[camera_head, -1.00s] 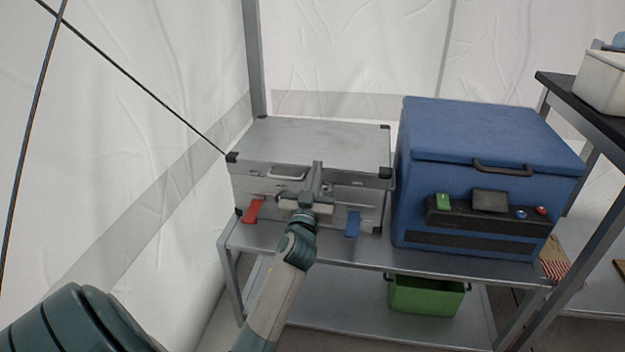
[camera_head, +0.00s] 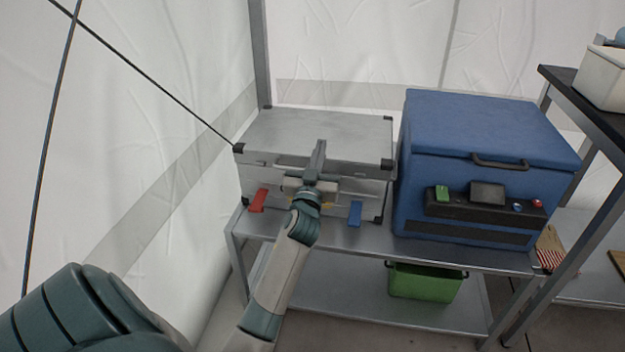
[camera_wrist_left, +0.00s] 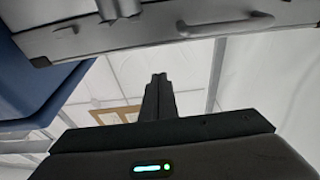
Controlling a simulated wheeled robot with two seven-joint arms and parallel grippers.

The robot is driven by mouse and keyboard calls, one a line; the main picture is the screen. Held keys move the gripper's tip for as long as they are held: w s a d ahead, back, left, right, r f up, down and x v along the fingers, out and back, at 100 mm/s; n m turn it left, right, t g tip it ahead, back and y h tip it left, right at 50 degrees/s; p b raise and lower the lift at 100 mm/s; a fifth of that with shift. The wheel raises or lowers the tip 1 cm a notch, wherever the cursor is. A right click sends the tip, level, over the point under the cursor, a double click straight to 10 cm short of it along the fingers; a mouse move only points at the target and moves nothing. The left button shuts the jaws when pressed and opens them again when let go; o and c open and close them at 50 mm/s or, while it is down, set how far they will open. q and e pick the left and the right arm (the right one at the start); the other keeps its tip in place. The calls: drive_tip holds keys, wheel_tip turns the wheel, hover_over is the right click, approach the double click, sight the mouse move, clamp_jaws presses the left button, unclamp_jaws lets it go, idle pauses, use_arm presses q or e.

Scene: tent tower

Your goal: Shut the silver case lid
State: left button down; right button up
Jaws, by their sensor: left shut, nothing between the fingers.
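The silver case (camera_head: 262,180) stands on the metal shelf, its lid (camera_head: 320,128) lying over the base. I cannot tell whether the lid sits flush. My right gripper is out of view.
A blue cooler box (camera_head: 490,130) stands close to the case's right. A green bin (camera_head: 425,283) sits on the lower shelf (camera_head: 340,290). A post (camera_head: 260,50) rises behind the case, and white tent wall (camera_head: 130,130) fills the left. A dark table is at far right.

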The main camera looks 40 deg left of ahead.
use_arm(q)
drive_tip(key=f+v, duration=0.1)
drive_tip(key=v, duration=0.9)
drive_tip(key=shift+w+a, duration=0.1)
